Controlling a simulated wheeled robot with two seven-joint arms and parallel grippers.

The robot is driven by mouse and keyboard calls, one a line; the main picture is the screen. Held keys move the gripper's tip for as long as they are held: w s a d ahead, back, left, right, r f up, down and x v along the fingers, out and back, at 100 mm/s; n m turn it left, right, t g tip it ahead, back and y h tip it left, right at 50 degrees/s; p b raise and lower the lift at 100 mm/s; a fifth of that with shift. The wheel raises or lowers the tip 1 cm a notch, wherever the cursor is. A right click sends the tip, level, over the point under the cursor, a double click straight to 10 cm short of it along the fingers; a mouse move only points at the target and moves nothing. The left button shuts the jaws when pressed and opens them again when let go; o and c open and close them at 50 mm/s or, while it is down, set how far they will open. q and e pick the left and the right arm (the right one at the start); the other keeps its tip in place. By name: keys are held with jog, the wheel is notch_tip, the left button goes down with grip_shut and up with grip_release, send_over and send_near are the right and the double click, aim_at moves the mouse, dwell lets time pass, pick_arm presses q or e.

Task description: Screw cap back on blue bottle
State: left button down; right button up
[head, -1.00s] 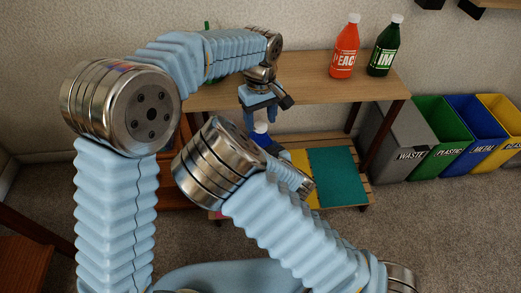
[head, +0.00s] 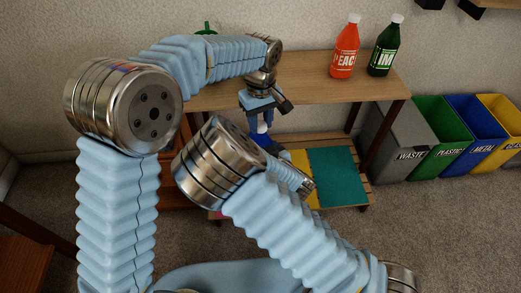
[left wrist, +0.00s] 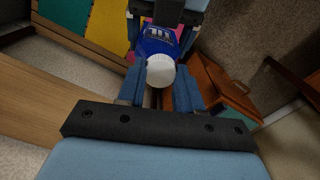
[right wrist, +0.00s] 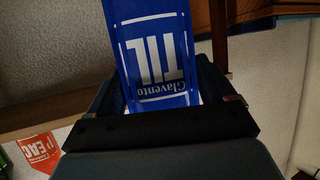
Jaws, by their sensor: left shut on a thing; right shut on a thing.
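The blue bottle (right wrist: 158,55), lettered "Glavento TIL", stands between the fingers of my right gripper (right wrist: 162,80), which is shut on its body. In the left wrist view the blue bottle (left wrist: 157,47) shows below its white cap (left wrist: 161,73). The cap is at the bottle's mouth; how tightly it sits cannot be told. My left gripper (head: 260,123) is above the bottle, its fingers pointing down and shut on the cap. In the head view the cap (head: 262,128) shows small between the fingers, and my right arm hides much of the bottle and right gripper.
A wooden table (head: 310,88) holds a red bottle (head: 345,50) and a green bottle (head: 384,48) at the right. A lower shelf carries a teal panel (head: 337,177). Grey (head: 395,145), green, blue and yellow bins stand at the right.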

pick_arm(q)
jog(key=m, duration=0.6)
jog(key=shift+m, duration=0.3)
jog(key=m, duration=0.8)
jog(key=c, duration=0.8)
grip_release()
jog(key=shift+o, duration=0.2)
jog(key=shift+r, duration=2.2)
